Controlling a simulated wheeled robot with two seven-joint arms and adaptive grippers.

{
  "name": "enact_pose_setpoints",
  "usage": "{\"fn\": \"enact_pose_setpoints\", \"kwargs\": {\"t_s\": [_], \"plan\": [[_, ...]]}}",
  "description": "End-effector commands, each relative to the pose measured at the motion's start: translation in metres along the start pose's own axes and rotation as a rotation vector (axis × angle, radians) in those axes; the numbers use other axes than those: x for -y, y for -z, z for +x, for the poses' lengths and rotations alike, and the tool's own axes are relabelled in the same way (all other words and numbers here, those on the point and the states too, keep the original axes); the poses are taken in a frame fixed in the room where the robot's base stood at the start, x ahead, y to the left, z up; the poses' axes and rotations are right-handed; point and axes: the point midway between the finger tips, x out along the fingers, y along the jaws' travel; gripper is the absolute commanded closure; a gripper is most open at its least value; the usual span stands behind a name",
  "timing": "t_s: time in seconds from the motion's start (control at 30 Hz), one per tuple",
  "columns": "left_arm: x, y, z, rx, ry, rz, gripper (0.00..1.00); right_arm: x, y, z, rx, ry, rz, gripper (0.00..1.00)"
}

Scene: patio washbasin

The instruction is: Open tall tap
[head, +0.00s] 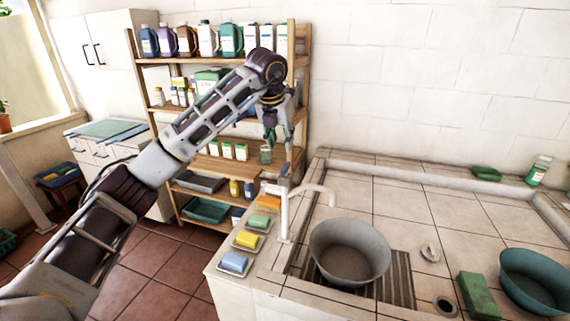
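The tall tap (285,212) is a white upright pipe at the left edge of the tiled washbasin counter. Its spout bends to the right over a grey basin (349,251). A small blue-grey part, which looks like its handle, shows at the top of the pipe (284,176). My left gripper (278,143) points down above the tap, apart from it, with the shelf behind. Its fingers look spread, with nothing visible between them. My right gripper is not in view.
Soap bars on dishes, one being yellow (247,240), line the counter's left edge. A wooden shelf (292,85) with several bottles stands behind my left arm. A teal bowl (533,281) and green block (478,296) are at right. The counter behind the grey basin is mostly clear.

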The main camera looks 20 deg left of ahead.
Motion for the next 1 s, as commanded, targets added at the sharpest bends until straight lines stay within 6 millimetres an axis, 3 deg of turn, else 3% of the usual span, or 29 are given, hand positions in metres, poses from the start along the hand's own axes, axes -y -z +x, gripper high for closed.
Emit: {"fn": "enact_pose_setpoints", "kwargs": {"t_s": [0.3,0.7,1.0], "plan": [[0.000,0.000,0.041,-0.002,0.000,0.000,0.63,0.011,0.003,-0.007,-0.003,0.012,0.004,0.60],[0.000,0.000,0.093,-0.002,-0.001,0.000,0.63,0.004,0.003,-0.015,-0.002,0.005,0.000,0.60],[0.000,0.000,0.114,0.000,-0.001,0.001,0.63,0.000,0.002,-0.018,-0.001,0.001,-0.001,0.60]]}}
